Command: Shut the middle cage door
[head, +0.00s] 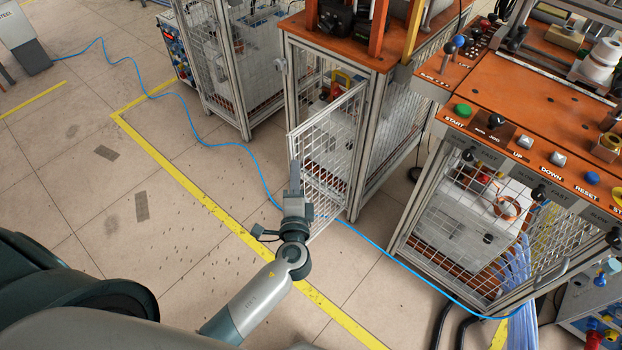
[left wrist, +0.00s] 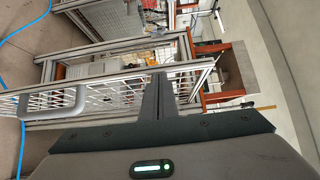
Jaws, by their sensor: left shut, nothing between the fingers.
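The middle cage door (head: 328,150) is a white wire-mesh panel standing ajar, swung out from the middle cage (head: 369,135) under an orange top. Its mesh and a grey handle also show in the left wrist view (left wrist: 110,95). My left gripper (head: 295,165) is shut and empty at the door's outer free edge. In the left wrist view its closed fingers (left wrist: 158,92) lie in front of the mesh. I cannot tell whether they touch it. My right gripper is not in view.
An orange control bench (head: 520,110) with buttons and its own mesh cage stands at the right. Another cage (head: 232,60) stands behind at the left. A blue cable (head: 262,180) crosses the floor past a yellow line (head: 190,190).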

